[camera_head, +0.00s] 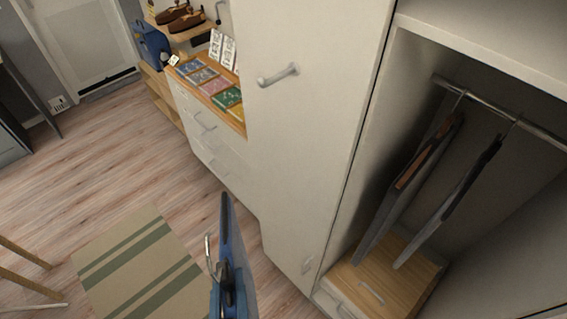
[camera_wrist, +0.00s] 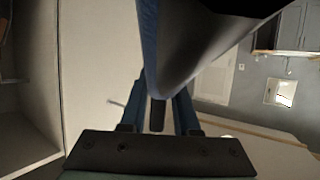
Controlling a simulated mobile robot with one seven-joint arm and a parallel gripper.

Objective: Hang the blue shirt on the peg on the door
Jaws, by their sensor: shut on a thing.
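The blue shirt (camera_head: 238,245) hangs at the bottom middle of the head view, seen nearly edge-on from above. A pale metal hanger hook (camera_head: 209,256) shows at its left side. In the wrist view the blue and dark cloth (camera_wrist: 205,45) fills the upper middle, close to the camera. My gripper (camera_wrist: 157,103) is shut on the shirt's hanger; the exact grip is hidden. A white door (camera_head: 88,38) stands far off at the top left, and a pale door (camera_wrist: 215,75) shows in the wrist view. I cannot make out a peg on it.
An open wardrobe with dark garments (camera_head: 430,185) on a rail (camera_head: 500,112) is at the right. A drawer unit (camera_head: 205,135) and striped rug (camera_head: 140,265) lie left; open floor leads toward the far door.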

